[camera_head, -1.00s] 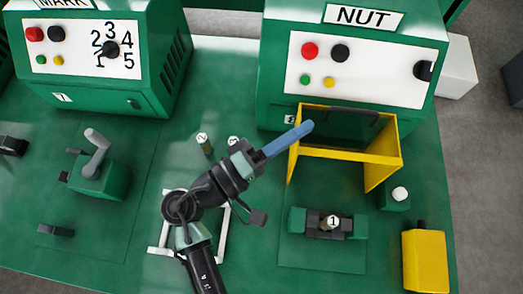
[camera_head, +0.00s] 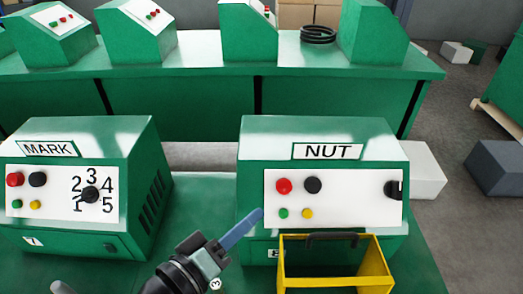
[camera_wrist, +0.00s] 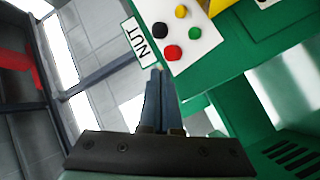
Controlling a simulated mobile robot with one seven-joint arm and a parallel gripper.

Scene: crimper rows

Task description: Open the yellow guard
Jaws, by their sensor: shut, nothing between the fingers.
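The yellow guard (camera_head: 340,282) stands at the front of the NUT machine (camera_head: 325,210) in the head view, with a black handle (camera_head: 333,237) along its top edge. Its lower part is cut off by the bottom of the picture. My gripper (camera_head: 260,212) is shut and empty. Its blue fingers point up and right, left of the guard and by the left edge of the button panel. I cannot tell their distance from the machine.
The NUT panel has a red button (camera_head: 284,186), a black button (camera_head: 313,185) and small green and yellow ones. The MARK machine (camera_head: 85,185) stands to the left, across a gap. A green bench (camera_head: 190,100) with more machines runs behind. A grey block (camera_head: 497,165) lies at right.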

